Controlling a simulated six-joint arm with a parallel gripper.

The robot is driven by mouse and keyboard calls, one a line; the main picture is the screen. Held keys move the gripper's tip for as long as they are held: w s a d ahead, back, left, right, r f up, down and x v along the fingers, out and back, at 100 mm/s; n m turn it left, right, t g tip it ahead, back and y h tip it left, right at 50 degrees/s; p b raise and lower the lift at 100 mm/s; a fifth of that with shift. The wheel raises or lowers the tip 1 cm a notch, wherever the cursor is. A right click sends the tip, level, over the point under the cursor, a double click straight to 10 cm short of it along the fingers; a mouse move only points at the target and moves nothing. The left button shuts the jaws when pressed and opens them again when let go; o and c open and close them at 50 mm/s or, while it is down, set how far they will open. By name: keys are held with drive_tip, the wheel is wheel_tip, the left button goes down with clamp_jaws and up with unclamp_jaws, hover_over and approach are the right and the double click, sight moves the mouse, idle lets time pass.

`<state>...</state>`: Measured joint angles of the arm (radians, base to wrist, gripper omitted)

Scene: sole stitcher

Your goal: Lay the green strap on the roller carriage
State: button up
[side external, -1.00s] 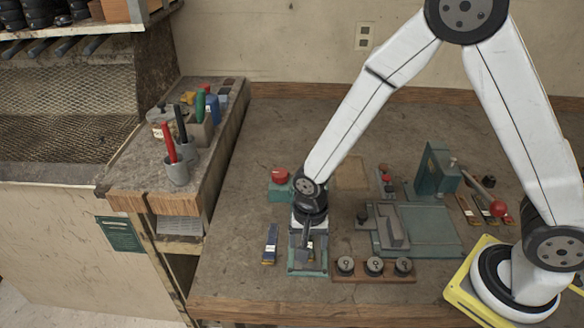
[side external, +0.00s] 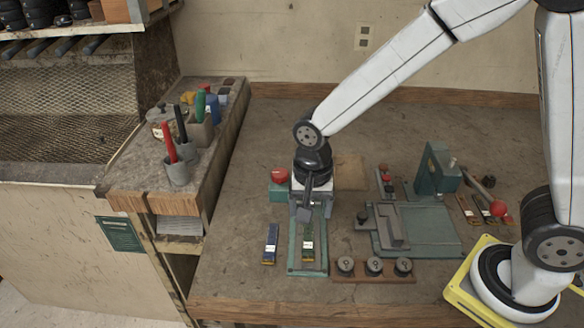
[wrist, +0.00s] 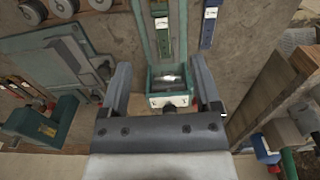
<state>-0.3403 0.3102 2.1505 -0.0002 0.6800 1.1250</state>
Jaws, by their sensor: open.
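The green strap (side external: 308,246), with a white label, lies lengthwise in the teal roller carriage (side external: 293,268) on the bench. In the wrist view the strap (wrist: 163,38) shows between the side walls of the carriage (wrist: 182,40), at the top of the picture. My gripper (side external: 306,214) is above the far end of the carriage, apart from the strap. In the wrist view its two fingers are spread wide with nothing between them (wrist: 160,66); the carriage's end box, with a pale roller in it, shows below.
A blue strap (side external: 270,244) lies left of the carriage. A wooden block with several round weights (side external: 374,267) stands to the right, near a teal plate fixture (side external: 428,230). A red button box (side external: 279,189) is behind. A shelf with tool cups (side external: 178,171) stands at left.

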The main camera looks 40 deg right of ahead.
drive_tip(key=shift+d, duration=0.15)
idle(0.5)
drive_tip(key=s+d+n+t, duration=0.2)
drive_tip(key=s+d+n, duration=0.4)
drive_tip(key=d+n, duration=0.3)
drive_tip(key=d, duration=0.2)
drive_tip(key=shift+d+r+t, duration=0.3)
drive_tip(key=shift+d, duration=0.1)
